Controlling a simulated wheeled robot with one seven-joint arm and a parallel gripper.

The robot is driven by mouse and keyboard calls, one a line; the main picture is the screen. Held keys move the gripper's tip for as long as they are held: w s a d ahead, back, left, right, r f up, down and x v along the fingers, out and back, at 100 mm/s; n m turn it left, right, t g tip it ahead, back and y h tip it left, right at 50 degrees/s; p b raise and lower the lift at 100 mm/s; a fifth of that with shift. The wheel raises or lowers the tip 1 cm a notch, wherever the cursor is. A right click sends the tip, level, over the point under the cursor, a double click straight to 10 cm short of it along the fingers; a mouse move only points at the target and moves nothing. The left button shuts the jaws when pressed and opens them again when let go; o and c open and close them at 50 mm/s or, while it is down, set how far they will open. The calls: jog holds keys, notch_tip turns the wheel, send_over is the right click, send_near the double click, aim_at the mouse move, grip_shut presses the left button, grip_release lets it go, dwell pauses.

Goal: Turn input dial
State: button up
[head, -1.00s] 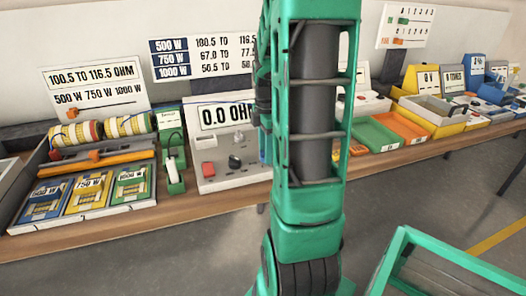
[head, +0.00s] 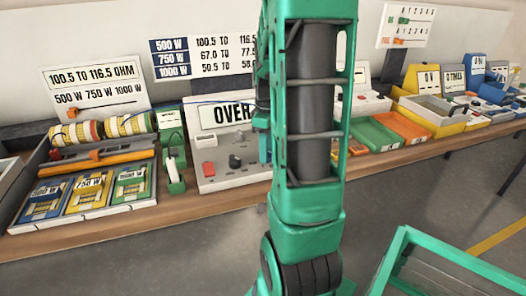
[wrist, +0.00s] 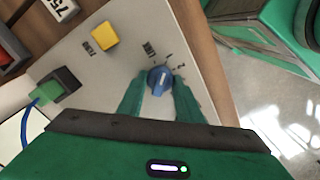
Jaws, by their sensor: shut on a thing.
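In the wrist view, the blue input dial (wrist: 159,80) sits on a pale grey panel (wrist: 120,70), with a small label and position marks above it. My gripper (wrist: 161,91) has one green finger on each side of the dial and is shut on it. In the head view, the meter unit (head: 218,178) stands on the bench with its display (head: 228,114) reading "OVER", partly covered by my arm. The dial and fingertips are hidden behind my arm there.
Near the dial are a yellow button (wrist: 104,35) and a green plug (wrist: 48,91) with a blue cable. In the head view, a tray of coils and cards (head: 85,216) stands left of the meter; green (head: 373,136) and orange (head: 402,127) trays stand right.

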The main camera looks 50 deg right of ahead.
jog(key=m, duration=0.7)
jog(key=shift+w, duration=0.1)
jog(key=m, duration=0.6)
jog(key=shift+m, duration=0.4)
jog(key=m, duration=1)
jog(key=shift+w+a, duration=0.1)
jog(key=shift+m, duration=0.4)
jog(key=o, duration=1)
jog(key=shift+o, duration=0.2)
notch_tip(320, 180, up, 11)
